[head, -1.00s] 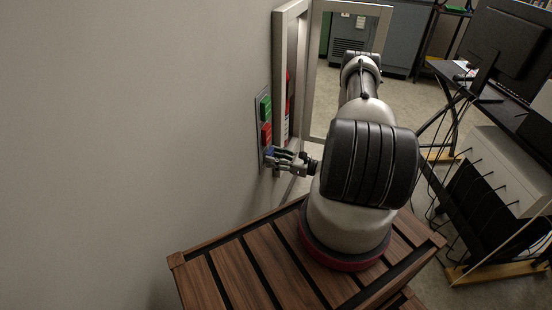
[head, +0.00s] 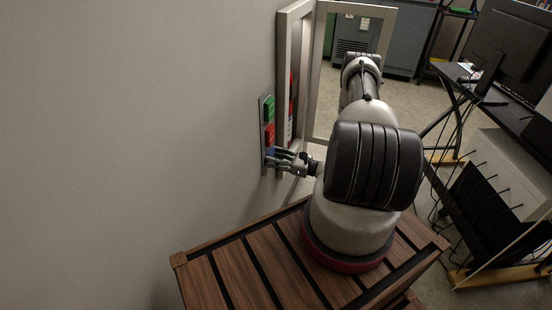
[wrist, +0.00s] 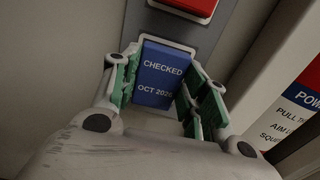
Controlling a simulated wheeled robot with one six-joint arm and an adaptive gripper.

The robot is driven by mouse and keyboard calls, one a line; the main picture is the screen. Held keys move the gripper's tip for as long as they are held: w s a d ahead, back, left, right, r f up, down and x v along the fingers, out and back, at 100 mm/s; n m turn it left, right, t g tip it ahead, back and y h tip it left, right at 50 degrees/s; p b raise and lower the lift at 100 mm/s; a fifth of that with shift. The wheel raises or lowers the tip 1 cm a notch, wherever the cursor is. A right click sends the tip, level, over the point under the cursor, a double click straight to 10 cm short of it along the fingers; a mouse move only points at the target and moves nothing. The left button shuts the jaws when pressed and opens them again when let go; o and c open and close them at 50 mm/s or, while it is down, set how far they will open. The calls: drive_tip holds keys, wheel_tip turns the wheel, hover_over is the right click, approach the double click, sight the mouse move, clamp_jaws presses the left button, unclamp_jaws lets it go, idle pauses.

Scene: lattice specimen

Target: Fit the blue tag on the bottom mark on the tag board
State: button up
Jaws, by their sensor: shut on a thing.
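The blue tag (wrist: 161,75) reads "CHECKED OCT 2026" or similar in the wrist view. My gripper (wrist: 163,83) is shut on it, with a green-padded finger at each side. The tag is at the lower part of the grey tag board (wrist: 193,38), below a red tag (wrist: 190,6). In the head view my gripper (head: 272,156) reaches the wall-mounted board (head: 262,118) at its bottom. A green tag (head: 268,108) and the red tag (head: 269,133) sit above it.
An open metal-framed cabinet (head: 285,60) is on the wall just right of the board, close to my gripper. A labelled red-and-white object (wrist: 302,98) shows inside it. A desk with a monitor (head: 510,45) stands at the right. The wall left of the board is bare.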

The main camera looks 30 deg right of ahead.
drive_tip(key=o, duration=1.5)
drive_tip(key=shift+v, duration=2.5)
drive_tip(key=v, duration=1.2)
